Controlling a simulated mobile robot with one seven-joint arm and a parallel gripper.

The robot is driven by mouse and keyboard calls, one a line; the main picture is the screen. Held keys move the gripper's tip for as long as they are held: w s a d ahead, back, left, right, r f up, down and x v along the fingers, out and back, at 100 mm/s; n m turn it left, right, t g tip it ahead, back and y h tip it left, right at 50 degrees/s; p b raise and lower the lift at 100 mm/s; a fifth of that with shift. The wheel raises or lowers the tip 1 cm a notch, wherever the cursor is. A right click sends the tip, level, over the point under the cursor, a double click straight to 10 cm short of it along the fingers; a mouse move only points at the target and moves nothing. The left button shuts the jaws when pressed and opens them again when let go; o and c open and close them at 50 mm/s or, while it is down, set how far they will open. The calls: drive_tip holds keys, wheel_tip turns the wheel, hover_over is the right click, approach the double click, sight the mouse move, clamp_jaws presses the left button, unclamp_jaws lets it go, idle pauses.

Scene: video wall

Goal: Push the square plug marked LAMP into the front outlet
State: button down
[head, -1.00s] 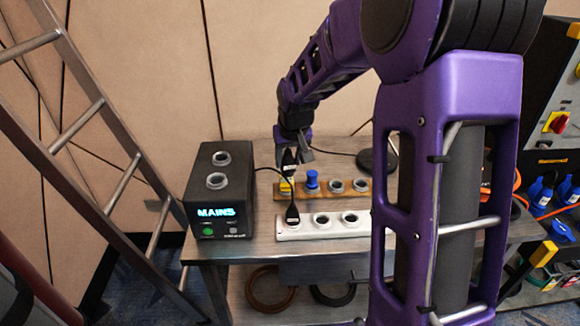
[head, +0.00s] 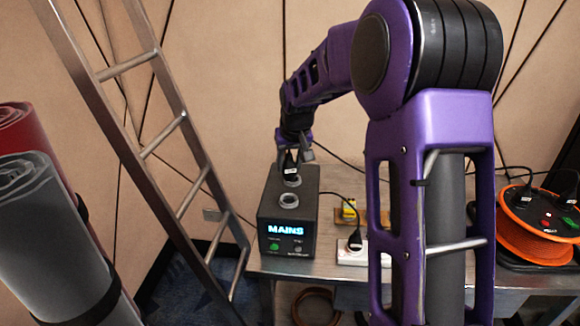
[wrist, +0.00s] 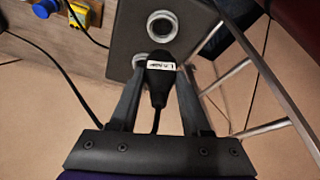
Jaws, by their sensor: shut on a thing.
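My gripper (head: 292,160) is shut on a black plug (wrist: 160,75) with a white label, whose lettering is too blurred to read surely. A dark cord trails from the plug. The box marked MAINS (head: 270,222) has two round outlets on top. The front outlet (head: 289,200) is bare; it also shows uncovered in the wrist view (wrist: 162,25). The gripper and plug are above the rear outlet (head: 291,181), which the plug partly hides in the wrist view. I cannot tell whether the plug touches its rim.
A ladder (head: 182,130) leans left of the box. A yellow plug (head: 348,211) stands right of it, with a black plug (head: 355,241) in the white strip (head: 350,256). A blue plug (wrist: 45,8) shows in the wrist view. An orange reel (head: 530,240) is at right.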

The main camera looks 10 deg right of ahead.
sight(290, 176)
drive_tip(key=shift+f, duration=1)
drive_tip(key=shift+f+b, duration=1.4)
drive_tip(key=shift+f, duration=0.7)
drive_tip(key=shift+f+b, duration=0.85)
drive_tip(key=shift+f, duration=0.25)
unclamp_jaws()
drive_tip(key=shift+r+p, duration=2.05)
drive_tip(key=shift+r, duration=1)
